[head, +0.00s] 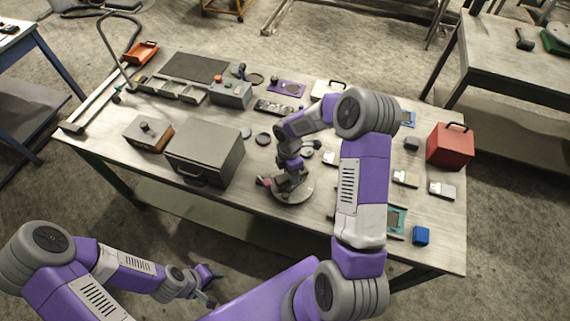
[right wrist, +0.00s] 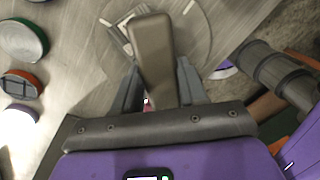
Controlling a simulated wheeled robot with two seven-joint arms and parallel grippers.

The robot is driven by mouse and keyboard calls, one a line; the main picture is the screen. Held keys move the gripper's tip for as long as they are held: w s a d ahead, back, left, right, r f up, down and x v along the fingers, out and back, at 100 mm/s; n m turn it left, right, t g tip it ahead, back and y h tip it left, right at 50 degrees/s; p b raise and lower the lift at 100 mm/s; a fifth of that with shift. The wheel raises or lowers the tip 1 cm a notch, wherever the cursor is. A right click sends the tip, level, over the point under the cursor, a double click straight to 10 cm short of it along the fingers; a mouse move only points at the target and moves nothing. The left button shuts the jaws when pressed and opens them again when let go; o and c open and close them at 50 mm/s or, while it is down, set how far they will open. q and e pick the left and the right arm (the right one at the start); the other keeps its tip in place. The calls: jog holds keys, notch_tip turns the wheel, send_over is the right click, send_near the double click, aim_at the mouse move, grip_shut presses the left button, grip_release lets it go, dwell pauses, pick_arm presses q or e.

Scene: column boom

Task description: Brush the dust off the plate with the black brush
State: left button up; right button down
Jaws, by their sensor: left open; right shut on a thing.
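The plate (head: 299,197) is a grey disc near the front middle of the table; it also shows in the right wrist view (right wrist: 197,42). My right gripper (head: 283,183) is over it, shut on a dark grey-brown handle-like thing, which I take to be the brush (right wrist: 152,60). Its bristles are hidden, so I cannot tell whether they touch the plate. Pale marks show on the plate in the right wrist view; I cannot make out dust for sure. My left gripper (head: 214,285) is open and empty, low in front of the table.
A grey metal box (head: 205,152) stands left of the plate. Small discs, pale blocks and a blue cube (head: 421,236) lie around and to the right. A red box (head: 450,147) stands at the right end. My right arm hides part of the table right of the plate.

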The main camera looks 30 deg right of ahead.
notch_tip(320, 180, up, 4)
jog(key=shift+s+f+p, duration=0.1)
jog(key=shift+f+p, duration=0.1)
jog(key=shift+p, duration=0.65)
jog(key=shift+r+p, duration=1.4)
jog(key=shift+r, duration=0.5)
jog(key=shift+a+f, duration=0.1)
